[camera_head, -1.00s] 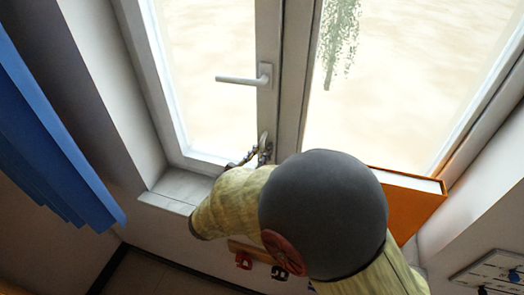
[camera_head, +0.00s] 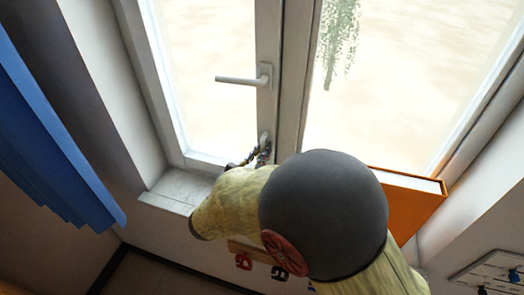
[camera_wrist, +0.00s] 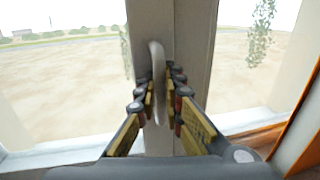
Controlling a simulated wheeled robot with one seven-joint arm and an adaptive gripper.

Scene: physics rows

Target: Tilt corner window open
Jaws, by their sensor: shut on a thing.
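The corner window has a pale frame and a left sash (camera_head: 267,40) with a handle (camera_head: 243,80) that points left, level in the picture. Below it on the same sash is a second, lower handle (camera_head: 264,140), seen in the wrist view as a pale curved bar (camera_wrist: 158,75). My gripper (camera_head: 256,155) is at this lower handle. In the wrist view my gripper's fingers (camera_wrist: 160,88) stand on both sides of the bar and are shut on it. My arm hides part of the lower frame. The sash looks closed against the frame.
An orange box-like object (camera_head: 408,200) stands on the sill to the right of my arm. The sill (camera_head: 180,188) is bare at the left. A blue curtain (camera_head: 50,140) hangs at the far left. Hooks on a white board (camera_head: 492,270) are at the lower right.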

